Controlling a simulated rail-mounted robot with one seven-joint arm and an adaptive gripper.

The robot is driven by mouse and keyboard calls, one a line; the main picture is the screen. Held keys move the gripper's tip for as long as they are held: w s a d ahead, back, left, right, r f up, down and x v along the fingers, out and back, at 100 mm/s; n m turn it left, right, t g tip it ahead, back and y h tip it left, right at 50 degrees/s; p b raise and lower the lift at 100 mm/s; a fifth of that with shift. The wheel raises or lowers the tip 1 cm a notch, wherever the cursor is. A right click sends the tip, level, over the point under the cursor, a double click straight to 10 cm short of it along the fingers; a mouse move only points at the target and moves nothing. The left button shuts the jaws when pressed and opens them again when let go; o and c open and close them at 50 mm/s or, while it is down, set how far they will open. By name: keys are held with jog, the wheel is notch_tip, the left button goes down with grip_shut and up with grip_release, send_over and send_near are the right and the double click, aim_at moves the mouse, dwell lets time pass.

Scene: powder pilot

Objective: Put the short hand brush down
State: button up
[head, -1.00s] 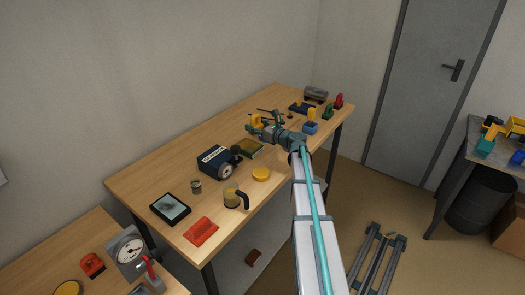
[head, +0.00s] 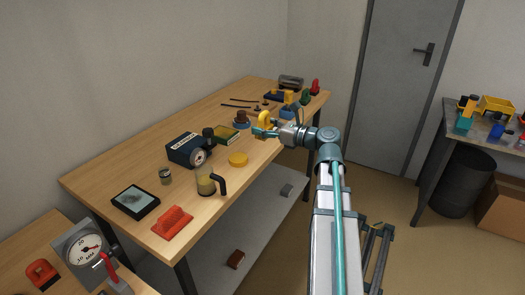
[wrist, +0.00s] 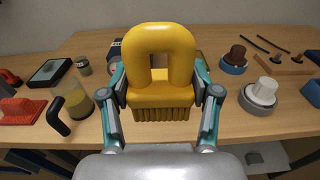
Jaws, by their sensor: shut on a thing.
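The short hand brush is yellow with a loop handle and dark yellow bristles. It fills the middle of the wrist view (wrist: 160,95) and also shows in the head view (head: 264,118). My gripper (head: 263,133) is shut on its body, one teal finger on each side in the wrist view (wrist: 161,92). The brush is upright, loop up and bristles down. In the head view it appears over the right part of the wooden table (head: 130,178); its height above the top is hard to tell.
Left of the brush in the head view are a yellow-topped box (head: 227,134), a yellow disc (head: 238,160) and a dark gauge box (head: 187,150). A white knob on a grey base (wrist: 262,92) stands right of it in the wrist view. Bare wood lies between them.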

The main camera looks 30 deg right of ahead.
jog(key=w+d+f, duration=0.3)
jog(key=w+f, duration=0.2)
jog(key=w, duration=0.4)
jog(key=p, duration=0.1)
send_over(257, 148)
jog(key=f, duration=0.3)
jog(key=shift+s+a+f, duration=0.1)
jog(key=shift+s+f, duration=0.15)
jog(key=shift+f, duration=0.15)
jog(key=shift+w+f, duration=0.2)
jog(key=shift+f, duration=0.15)
jog(key=shift+w+f+p, duration=0.2)
jog(key=shift+f+p, duration=0.15)
jog(key=shift+f, duration=1.5)
jog(key=shift+f, duration=0.2)
jog(key=o, duration=1.2)
jog(key=shift+c, duration=0.2)
jog(key=shift+r, duration=0.15)
